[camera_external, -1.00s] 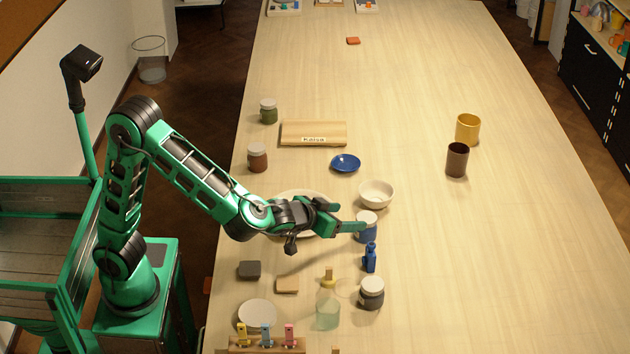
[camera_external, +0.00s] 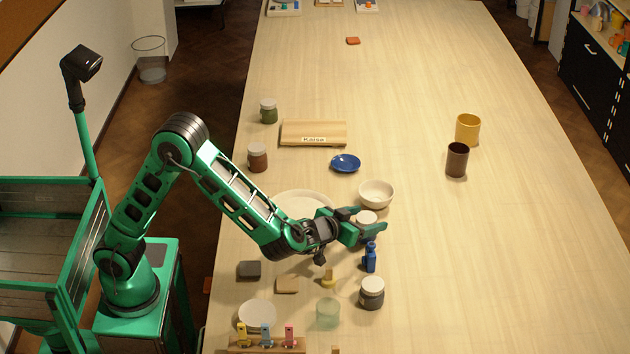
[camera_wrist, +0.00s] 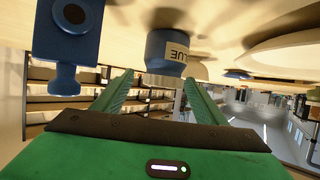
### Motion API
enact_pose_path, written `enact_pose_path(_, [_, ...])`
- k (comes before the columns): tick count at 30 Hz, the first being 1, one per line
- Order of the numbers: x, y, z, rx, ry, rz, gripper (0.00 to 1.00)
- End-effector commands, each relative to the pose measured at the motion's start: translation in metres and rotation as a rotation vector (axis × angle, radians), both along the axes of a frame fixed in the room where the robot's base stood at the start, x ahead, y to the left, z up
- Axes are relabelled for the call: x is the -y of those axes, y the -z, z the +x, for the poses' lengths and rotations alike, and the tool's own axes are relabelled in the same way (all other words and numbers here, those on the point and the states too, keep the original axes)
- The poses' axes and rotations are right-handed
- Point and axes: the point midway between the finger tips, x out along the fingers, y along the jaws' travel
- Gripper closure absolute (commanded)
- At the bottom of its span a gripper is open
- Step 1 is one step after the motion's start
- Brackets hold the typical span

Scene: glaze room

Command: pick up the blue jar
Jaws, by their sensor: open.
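The blue jar with a white lid (camera_external: 367,217) stands on the table. Its lid shows between the fingers in the external view, and most of its body is hidden behind one finger. In the wrist view, which is upside down, the blue jar (camera_wrist: 166,50) with its label stands ahead, between the lines of the two fingers. My gripper (camera_external: 370,220) is open and low over the table, with its fingers on either side of the jar. The wrist view also shows the open fingers (camera_wrist: 158,82) with nothing gripped; contact cannot be told.
A cream bowl (camera_external: 376,193) is just behind the jar. A grey jar (camera_external: 371,293) stands nearer. The table's right side is mostly free.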

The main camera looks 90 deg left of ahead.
Motion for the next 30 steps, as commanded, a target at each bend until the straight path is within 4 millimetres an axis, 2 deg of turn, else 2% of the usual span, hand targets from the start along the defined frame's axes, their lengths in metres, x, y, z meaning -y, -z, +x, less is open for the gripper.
enact_pose_path(10, [-0.029,0.020,0.025,-0.001,-0.002,0.001,0.34])
enact_pose_path(19, [-0.033,0.022,0.030,-0.001,0.000,0.001,0.34])
enact_pose_path(25, [-0.033,0.022,0.029,-0.001,0.000,0.001,0.82])
enact_pose_path(26, [-0.033,0.022,0.029,-0.001,0.000,0.001,0.86])
enact_pose_path(30, [-0.033,0.022,0.029,0.000,0.000,0.001,0.86])
